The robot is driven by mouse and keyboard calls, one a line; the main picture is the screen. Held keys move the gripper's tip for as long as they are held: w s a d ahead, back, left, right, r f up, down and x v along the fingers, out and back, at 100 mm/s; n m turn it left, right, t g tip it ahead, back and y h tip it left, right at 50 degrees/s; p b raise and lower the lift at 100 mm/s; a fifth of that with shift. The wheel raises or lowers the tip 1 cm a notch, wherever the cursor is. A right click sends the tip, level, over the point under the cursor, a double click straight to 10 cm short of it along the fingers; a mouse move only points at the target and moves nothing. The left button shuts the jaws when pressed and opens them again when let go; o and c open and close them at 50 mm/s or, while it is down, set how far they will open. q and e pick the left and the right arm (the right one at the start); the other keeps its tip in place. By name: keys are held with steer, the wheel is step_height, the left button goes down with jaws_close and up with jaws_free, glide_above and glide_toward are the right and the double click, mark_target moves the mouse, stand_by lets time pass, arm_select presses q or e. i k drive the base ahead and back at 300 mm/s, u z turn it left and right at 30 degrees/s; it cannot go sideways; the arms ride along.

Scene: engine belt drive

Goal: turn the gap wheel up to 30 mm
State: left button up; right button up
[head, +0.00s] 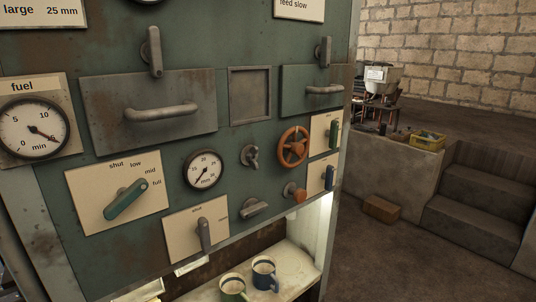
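An orange-brown spoked handwheel (293,147), which looks like the gap wheel, is mounted on the green machine panel right of centre. A small round gauge (203,170) marked in mm sits to its left. Its needle appears to slant toward the lower left, away from the high numbers on the right; the exact reading is too small to tell. Neither gripper shows in the head view.
Near the wheel are a grey knob (250,156), an orange-brown knob (294,192), a green switch (334,134) and a blue switch (329,177). A green lever (126,200) is at left. Mugs (264,273) stand on the shelf below. Open floor lies right of the panel.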

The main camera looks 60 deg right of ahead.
mark_target(297, 149)
steer(key=k, duration=0.8)
steer(key=z, duration=0.65)
steer(key=i, duration=0.5)
steer(key=z, duration=0.05)
